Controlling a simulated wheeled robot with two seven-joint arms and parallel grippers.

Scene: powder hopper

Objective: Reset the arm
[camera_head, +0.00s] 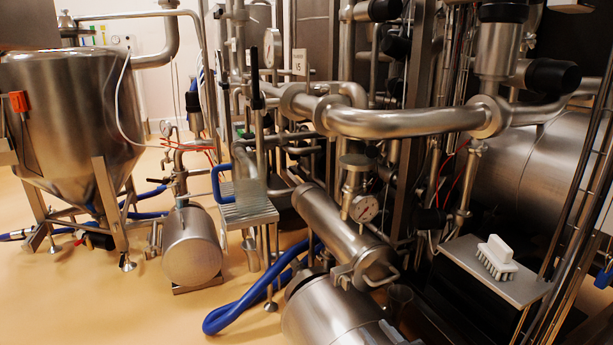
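The place in front of me is a plant with a shiny steel hopper (72,100) at the left, standing on metal legs. A white scrubbing brush (497,254) with an upright handle and its bristles down sits on a small metal shelf (524,288) at the right. Nothing is seen touching the brush.
Thick steel pipes (405,122) and a dial gauge (364,208) crowd the middle. A steel motor (192,246) stands near a stepped metal platform (247,212). A blue hose (240,311) lies on the tan floor. Bare floor (110,310) shows at the lower left.

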